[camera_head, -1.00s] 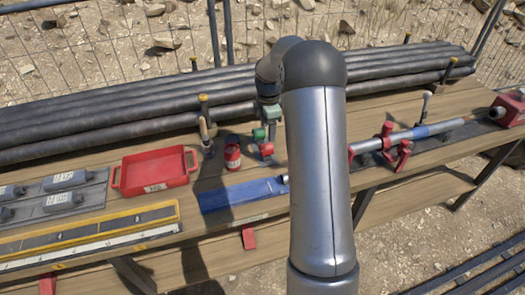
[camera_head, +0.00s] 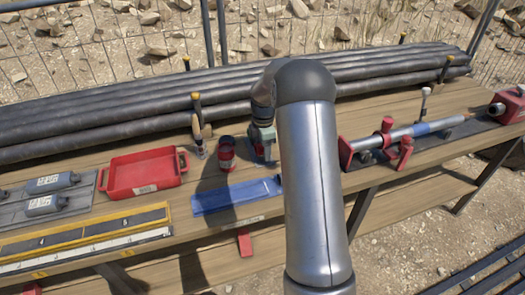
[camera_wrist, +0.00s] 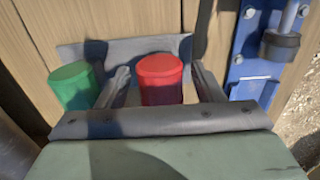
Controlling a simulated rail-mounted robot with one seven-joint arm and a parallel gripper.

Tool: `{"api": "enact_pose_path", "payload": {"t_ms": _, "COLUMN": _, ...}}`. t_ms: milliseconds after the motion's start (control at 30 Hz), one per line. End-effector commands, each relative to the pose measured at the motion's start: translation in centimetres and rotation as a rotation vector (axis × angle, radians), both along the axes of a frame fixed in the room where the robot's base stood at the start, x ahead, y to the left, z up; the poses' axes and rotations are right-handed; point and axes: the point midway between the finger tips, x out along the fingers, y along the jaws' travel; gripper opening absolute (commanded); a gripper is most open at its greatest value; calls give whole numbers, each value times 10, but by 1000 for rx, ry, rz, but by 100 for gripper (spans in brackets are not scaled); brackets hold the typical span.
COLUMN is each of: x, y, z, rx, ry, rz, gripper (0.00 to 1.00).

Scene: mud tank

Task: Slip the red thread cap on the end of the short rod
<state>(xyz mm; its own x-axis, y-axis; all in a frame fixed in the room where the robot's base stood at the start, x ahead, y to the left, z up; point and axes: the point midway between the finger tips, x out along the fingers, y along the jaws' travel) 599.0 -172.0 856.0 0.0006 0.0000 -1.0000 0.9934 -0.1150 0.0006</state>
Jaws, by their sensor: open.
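In the wrist view the red thread cap (camera_wrist: 158,85) stands upright on the wooden bench, between the two fingers of my gripper (camera_wrist: 162,78). The fingers are apart, with small gaps showing on both sides of the cap. A green cap (camera_wrist: 73,86) stands just outside the left finger. In the head view my gripper (camera_head: 263,150) is down at the bench and largely hides the caps. A silver rod (camera_head: 392,137) with a blue band lies across red clamps to the right. I cannot tell whether it is the short rod.
A red cup (camera_head: 226,158) stands close left of my gripper. A blue plate (camera_head: 235,196) lies in front and also shows in the wrist view (camera_wrist: 252,62). A red tray (camera_head: 112,176) is farther left. Black pipes (camera_head: 130,112) line the back.

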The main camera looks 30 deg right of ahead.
Motion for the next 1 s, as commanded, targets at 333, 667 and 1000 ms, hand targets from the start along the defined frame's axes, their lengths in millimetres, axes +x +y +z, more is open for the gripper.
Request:
{"api": "enact_pose_path", "payload": {"t_ms": 333, "x": 0, "y": 0, "z": 0, "rx": 0, "ry": 0, "rz": 0, "gripper": 26}}
{"api": "enact_pose_path", "payload": {"t_ms": 667, "x": 0, "y": 0, "z": 20, "rx": 0, "ry": 0, "rz": -1, "gripper": 26}}
{"api": "enact_pose_path", "payload": {"t_ms": 1000, "x": 0, "y": 0, "z": 55, "rx": 0, "ry": 0, "rz": -1, "gripper": 26}}
